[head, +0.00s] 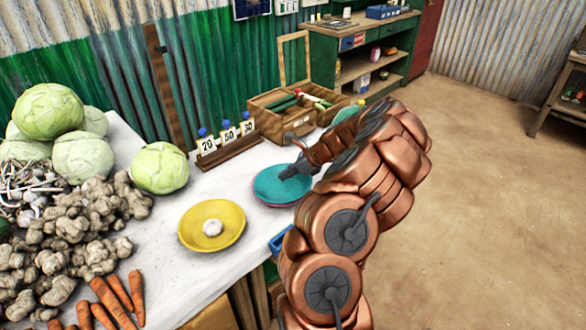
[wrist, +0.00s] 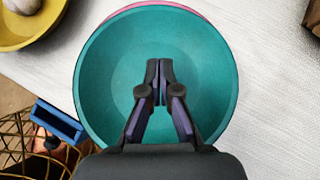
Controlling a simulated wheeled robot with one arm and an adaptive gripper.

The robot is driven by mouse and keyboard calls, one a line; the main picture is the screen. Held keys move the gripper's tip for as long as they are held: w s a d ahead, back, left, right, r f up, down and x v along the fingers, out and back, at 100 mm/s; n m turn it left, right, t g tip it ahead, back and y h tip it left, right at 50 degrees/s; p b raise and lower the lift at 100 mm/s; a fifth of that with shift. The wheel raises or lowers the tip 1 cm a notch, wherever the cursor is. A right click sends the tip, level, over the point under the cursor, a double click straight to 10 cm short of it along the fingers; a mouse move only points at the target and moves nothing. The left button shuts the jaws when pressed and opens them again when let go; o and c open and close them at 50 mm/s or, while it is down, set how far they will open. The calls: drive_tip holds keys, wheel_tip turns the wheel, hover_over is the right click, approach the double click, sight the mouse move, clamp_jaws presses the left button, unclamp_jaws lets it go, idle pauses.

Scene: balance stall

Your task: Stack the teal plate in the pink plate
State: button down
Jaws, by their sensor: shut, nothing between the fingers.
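My gripper (head: 284,175) is over the inside of the teal plate. Its fingers are shut and empty in the wrist view (wrist: 159,66).
A yellow plate (head: 190,232) with a garlic bulb (head: 212,227) stands to the left. Number cards (head: 228,136) and a wooden divided box (head: 268,122) stand behind. Cabbages (head: 160,168), ginger and carrots crowd the table's left side. A blue item (wrist: 58,121) is at the table's front edge.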

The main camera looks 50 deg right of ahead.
sight(259, 178)
drive_tip(key=w+f, duration=0.1)
drive_tip(key=w+a, duration=0.1)
drive_tip(key=w+a+f, duration=0.1)
drive_tip(key=w, duration=0.1)
drive_tip(key=shift+a+f, duration=0.1)
drive_tip(key=shift+f, duration=0.2)
drive_tip(key=shift+w+a+p, duration=0.2)
drive_tip(key=shift+w+a, duration=0.05)
drive_tip(key=shift+w, duration=0.2)
drive_tip(key=shift+w+a+p, duration=0.15)
drive_tip(key=shift+w+a, duration=0.05)
drive_tip(key=shift+w, duration=0.25)
drive_tip(key=shift+w+a+r+p, duration=0.15)
drive_tip(key=shift+w+a+p, duration=0.1)
drive_tip(key=shift+w+p, duration=0.2)
drive_tip(key=shift+w+a, duration=0.15)
drive_tip(key=shift+w, duration=0.25)
drive_tip(key=shift+s, duration=0.15)
